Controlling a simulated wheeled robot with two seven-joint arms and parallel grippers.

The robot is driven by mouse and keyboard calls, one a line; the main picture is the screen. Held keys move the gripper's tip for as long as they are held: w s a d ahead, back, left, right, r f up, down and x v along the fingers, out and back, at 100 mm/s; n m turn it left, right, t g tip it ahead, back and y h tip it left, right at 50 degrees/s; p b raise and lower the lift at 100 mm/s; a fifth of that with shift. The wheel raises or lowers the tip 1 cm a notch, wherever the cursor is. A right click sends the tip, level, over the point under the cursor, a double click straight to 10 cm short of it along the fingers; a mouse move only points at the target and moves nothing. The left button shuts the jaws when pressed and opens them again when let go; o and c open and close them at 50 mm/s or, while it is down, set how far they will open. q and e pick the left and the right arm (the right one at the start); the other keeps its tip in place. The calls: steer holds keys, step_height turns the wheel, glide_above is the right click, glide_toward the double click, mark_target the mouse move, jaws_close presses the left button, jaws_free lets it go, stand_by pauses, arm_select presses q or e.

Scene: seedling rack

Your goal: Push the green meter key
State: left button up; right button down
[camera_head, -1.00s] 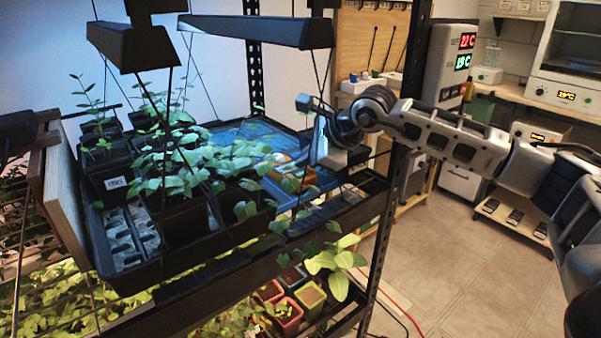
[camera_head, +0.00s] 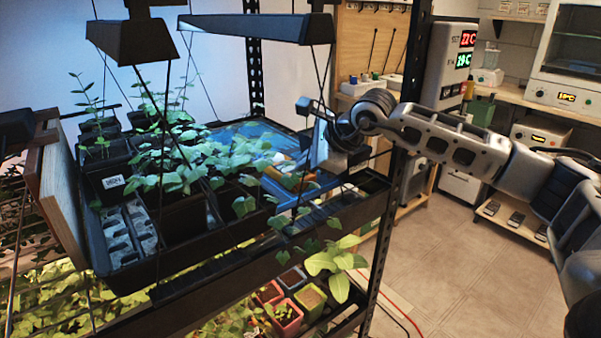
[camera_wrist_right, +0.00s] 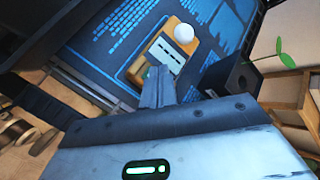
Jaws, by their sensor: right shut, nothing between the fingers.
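The meter is a small orange-yellow device with a pale panel and a white round knob (camera_wrist_right: 184,33). Its body (camera_wrist_right: 165,52) lies on a dark blue printed surface in the right wrist view. In the head view an orange patch of it (camera_head: 277,174) shows beside my right gripper (camera_head: 312,158), partly hidden by leaves. My right gripper is shut and empty, its fingertips (camera_wrist_right: 159,73) pointing down at the meter's near end. A small greenish patch, perhaps the green key, shows beside the tips; I cannot tell whether they touch it. My left gripper is not in view.
Potted seedlings (camera_head: 180,180) crowd the black tray left of the gripper. A lamp bar (camera_head: 258,30) hangs above, and a black rack post (camera_head: 388,200) stands close to my right arm. A dark pot with a seedling (camera_wrist_right: 236,76) stands right of the meter.

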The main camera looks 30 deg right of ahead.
mark_target(306, 176)
steer(key=shift+f, duration=0.15)
steer(key=shift+r, duration=0.7)
steer(key=shift+r+p, duration=0.55)
steer(key=shift+p, duration=0.1)
step_height(306, 176, up, 5)
steer(key=p, duration=0.3)
steer(key=shift+f, duration=0.1)
